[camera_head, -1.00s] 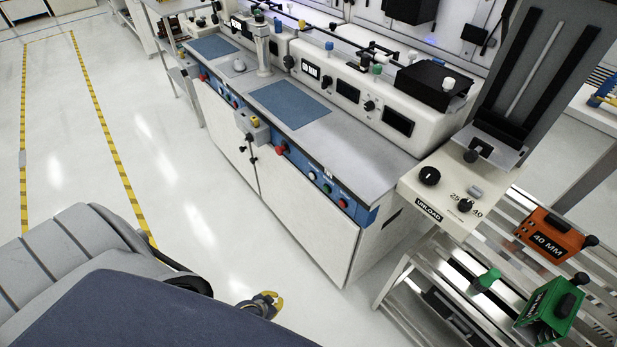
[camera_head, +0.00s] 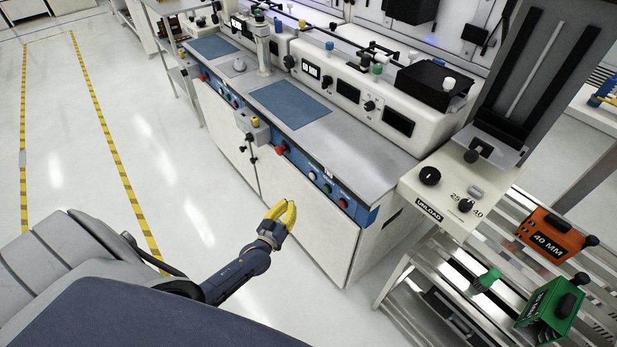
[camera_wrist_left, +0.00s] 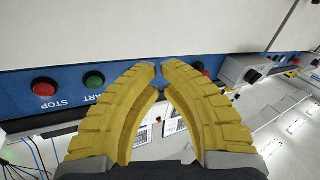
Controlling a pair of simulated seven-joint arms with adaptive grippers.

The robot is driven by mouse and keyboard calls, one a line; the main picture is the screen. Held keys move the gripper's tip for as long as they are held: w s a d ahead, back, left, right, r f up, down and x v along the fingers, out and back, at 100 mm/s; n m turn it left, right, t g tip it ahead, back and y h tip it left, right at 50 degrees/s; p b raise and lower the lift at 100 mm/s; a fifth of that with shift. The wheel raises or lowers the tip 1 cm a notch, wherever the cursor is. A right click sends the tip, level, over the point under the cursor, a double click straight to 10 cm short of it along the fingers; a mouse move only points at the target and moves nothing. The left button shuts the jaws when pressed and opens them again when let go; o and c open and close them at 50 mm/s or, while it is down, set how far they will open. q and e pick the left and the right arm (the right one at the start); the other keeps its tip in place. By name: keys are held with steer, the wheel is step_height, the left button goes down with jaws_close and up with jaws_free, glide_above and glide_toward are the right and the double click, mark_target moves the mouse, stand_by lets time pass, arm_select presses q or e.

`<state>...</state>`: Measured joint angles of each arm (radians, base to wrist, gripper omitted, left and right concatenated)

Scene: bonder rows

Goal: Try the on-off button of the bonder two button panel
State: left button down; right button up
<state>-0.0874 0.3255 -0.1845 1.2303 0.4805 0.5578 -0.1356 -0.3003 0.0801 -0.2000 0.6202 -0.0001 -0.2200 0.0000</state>
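The bonder's blue front strip (camera_head: 300,168) carries a white button (camera_head: 311,176), a green button (camera_head: 327,188) and a red button (camera_head: 343,203). In the left wrist view the red button (camera_wrist_left: 45,88) beside STOP and the green button (camera_wrist_left: 94,80) beside START show upside down. Which one is the on-off button cannot be read. My left gripper (camera_head: 288,204) is empty, in front of the white cabinet and below the strip. In the left wrist view its yellow fingers (camera_wrist_left: 160,66) bow out and their tips nearly meet, covering part of the strip. My right gripper is not in view.
A red mushroom button (camera_head: 281,149) and a grey box with a yellow top (camera_head: 254,130) stick out from the strip. The unload station (camera_head: 430,195) and a rack with an orange block (camera_head: 548,235) stand at right. The floor at left is clear.

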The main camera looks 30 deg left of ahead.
mark_target(312, 176)
arm_select(q)
steer(key=a+r+n+t+y, duration=0.2)
steer(key=a+r+n+y, duration=0.1)
steer(key=r, duration=0.5)
steer(key=shift+s+n, duration=0.15)
steer(key=shift+n, duration=0.35)
steer(key=w+d, duration=0.3)
steer(key=w, duration=0.5)
steer(key=shift+d, duration=0.15)
steer(key=shift+w+d+f, duration=0.1)
steer(key=shift+w+d, duration=0.2)
steer(key=shift+w, duration=0.6)
stand_by(2.1)
steer(key=shift+s, duration=0.1)
stand_by(0.3)
steer(key=shift+s+a, duration=0.35)
steer(key=shift+s, duration=0.35)
